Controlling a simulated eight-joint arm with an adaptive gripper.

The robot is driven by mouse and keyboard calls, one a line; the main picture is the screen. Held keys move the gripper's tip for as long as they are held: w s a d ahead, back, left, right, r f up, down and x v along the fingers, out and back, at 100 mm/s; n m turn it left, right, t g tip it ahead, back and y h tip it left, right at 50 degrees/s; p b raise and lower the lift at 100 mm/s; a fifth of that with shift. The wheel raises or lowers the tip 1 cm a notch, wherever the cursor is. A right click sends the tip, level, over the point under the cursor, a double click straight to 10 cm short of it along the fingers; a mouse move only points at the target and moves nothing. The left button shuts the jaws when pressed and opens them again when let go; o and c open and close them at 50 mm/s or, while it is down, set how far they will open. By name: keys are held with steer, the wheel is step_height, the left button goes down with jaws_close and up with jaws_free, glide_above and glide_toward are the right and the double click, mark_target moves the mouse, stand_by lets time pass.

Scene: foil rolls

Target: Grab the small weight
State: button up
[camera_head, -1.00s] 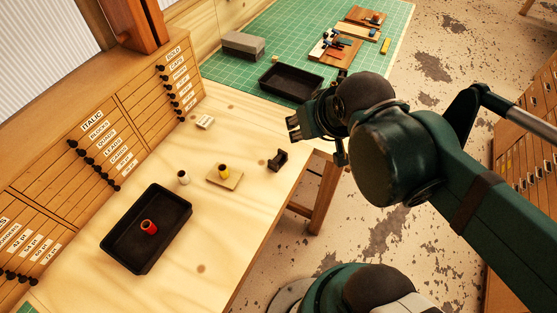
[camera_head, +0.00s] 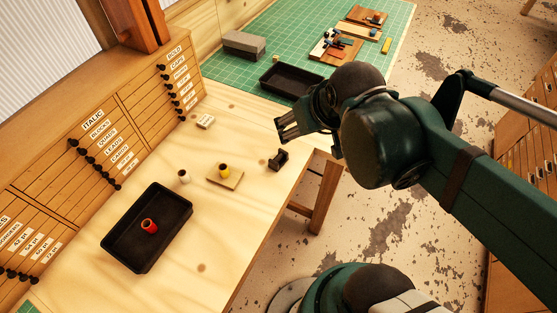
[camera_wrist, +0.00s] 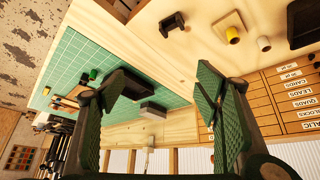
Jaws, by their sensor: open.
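I cannot tell for sure which thing is the small weight. A grey block (camera_head: 244,45) lies on the green mat at the back; it also shows in the wrist view (camera_wrist: 153,110), between my fingers in the picture. A tiny tan block (camera_head: 276,59) sits beside it on the mat. A small black notched piece (camera_head: 278,160) stands on the wooden table near its right edge, also in the wrist view (camera_wrist: 172,24). My gripper (camera_head: 283,130) is open and empty, above the table, up-picture from the black piece. In the wrist view its fingers (camera_wrist: 164,80) are wide apart.
A black tray (camera_head: 186,196) holds a red roll (camera_head: 149,227). A white roll (camera_head: 184,177) and a yellow roll (camera_head: 224,171) on a wooden plate stand nearby. A second black tray (camera_head: 290,83) lies on the mat (camera_head: 228,66). Labelled drawers (camera_head: 110,150) line the left.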

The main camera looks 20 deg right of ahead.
steer(key=shift+w+f+n+g, duration=0.9)
steer(key=shift+w+f+g, duration=0.1)
steer(key=shift+w+f, duration=0.95)
steer(key=n+g, duration=0.4)
glide_above(279, 157)
step_height(279, 157, down, 14)
steer(key=shift+s+f, duration=0.1)
steer(key=shift+a+f+n+g, duration=0.15)
steer(key=shift+f+n+g, duration=0.2)
steer(key=shift+f, duration=0.35)
steer(key=shift+f, duration=0.1)
steer(key=shift+f, duration=1.15)
steer(key=shift+f, duration=0.1)
steer(key=shift+f, duration=2.5)
